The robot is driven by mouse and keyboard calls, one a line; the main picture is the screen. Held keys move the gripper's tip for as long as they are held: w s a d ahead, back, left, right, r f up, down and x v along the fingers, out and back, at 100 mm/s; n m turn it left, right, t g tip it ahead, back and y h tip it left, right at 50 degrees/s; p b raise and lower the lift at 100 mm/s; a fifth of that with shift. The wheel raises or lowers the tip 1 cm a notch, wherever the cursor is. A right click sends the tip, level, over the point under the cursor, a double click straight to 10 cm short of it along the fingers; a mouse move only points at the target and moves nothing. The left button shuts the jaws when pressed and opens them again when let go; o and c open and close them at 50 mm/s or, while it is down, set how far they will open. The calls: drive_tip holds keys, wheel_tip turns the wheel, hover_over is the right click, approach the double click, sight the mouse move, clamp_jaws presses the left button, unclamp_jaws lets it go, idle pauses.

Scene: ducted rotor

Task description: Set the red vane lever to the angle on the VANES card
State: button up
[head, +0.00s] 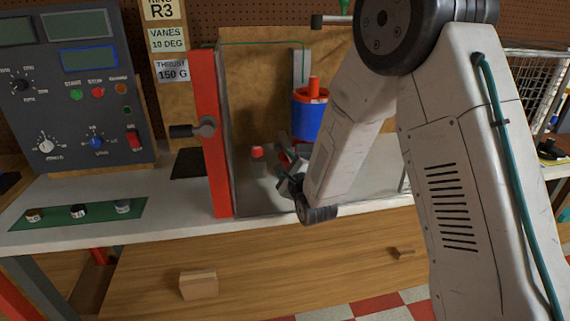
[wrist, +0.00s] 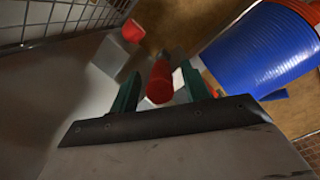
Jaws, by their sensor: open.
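The VANES card (head: 168,39) on the board at the back reads 10 DEG. A red cylindrical piece that looks like the vane lever's grip (wrist: 160,82) lies between the two green fingers of my gripper (wrist: 160,72) in the wrist view. The fingers are apart, with a gap visible on both sides of it. In the head view my gripper (head: 290,184) is low inside the stand, below the blue duct (head: 308,120) with its red rim. The duct also shows in the wrist view (wrist: 258,50). My arm hides most of the lever in the head view, and its angle cannot be read.
A wire mesh (wrist: 60,18) is at upper left there.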

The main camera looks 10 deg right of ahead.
drive_tip(key=shift+w, duration=0.1)
drive_tip(key=shift+c, duration=0.4)
clamp_jaws()
drive_tip(key=shift+f, duration=1.1)
drive_tip(key=shift+o, duration=0.4)
unclamp_jaws()
drive_tip(key=shift+s+d, duration=0.2)
drive_tip(key=shift+s, duration=1.1)
drive_tip(key=shift+s+d, duration=0.2)
drive_tip(key=shift+s, duration=1.15)
drive_tip(key=shift+s+d, duration=0.2)
drive_tip(key=shift+s, duration=1.1)
drive_tip(key=shift+c, duration=0.4)
